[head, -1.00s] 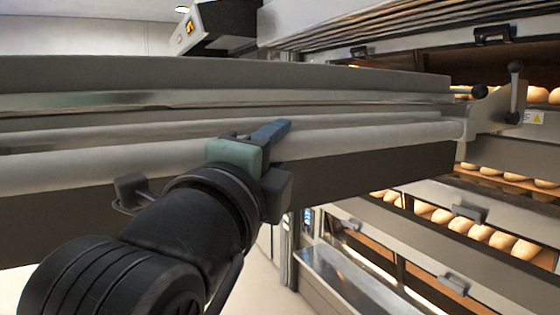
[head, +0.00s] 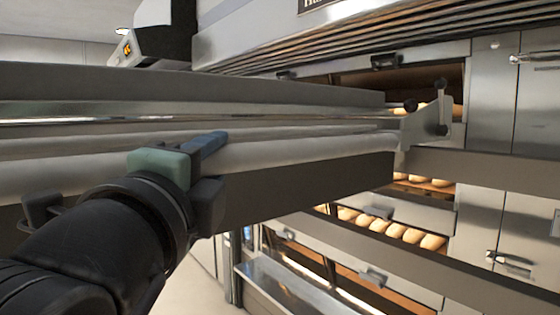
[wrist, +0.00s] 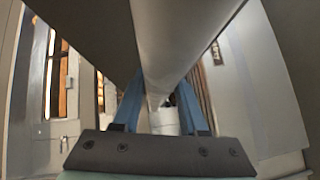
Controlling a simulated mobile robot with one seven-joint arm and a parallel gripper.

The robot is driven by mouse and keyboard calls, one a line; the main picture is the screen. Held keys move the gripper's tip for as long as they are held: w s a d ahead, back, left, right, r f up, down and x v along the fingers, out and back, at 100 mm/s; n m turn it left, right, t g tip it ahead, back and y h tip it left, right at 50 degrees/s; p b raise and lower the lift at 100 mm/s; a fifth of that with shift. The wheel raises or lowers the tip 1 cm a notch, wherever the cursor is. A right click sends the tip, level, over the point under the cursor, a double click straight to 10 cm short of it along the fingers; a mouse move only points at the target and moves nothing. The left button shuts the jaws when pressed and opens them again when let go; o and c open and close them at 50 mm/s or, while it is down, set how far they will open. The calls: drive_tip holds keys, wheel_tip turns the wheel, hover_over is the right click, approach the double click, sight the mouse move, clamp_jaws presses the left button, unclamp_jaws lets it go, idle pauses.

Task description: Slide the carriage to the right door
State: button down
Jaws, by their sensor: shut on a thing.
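The carriage (head: 310,185) is a long grey loader that spans the head view from the left edge to an end bracket (head: 425,125) with a dark lever. A pale round bar (head: 290,152) runs along its near side. My gripper (head: 205,148), with blue fingers and a green block, is shut on this bar left of the middle. In the wrist view the blue fingers of my gripper (wrist: 158,100) lie on both sides of the bar (wrist: 175,45). The far fingertip is hidden in the head view.
Deck ovens with open, lit decks of bread (head: 390,228) stand behind the carriage. Steel doors (head: 515,225) with handles stand at the right. A steel ledge (head: 290,285) is below. Pale floor shows at the bottom.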

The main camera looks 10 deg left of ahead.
drive_tip(key=shift+d, duration=0.2)
drive_tip(key=shift+c, duration=2.2)
unclamp_jaws()
drive_tip(key=shift+s, duration=0.25)
drive_tip(key=s+d+f+b, duration=0.1)
drive_tip(key=s+b, duration=0.4)
drive_tip(key=s, duration=0.7)
drive_tip(key=shift+s+d+f+b, duration=0.15)
drive_tip(key=shift+d+f+b, duration=0.05)
drive_tip(key=shift+f+b, duration=0.2)
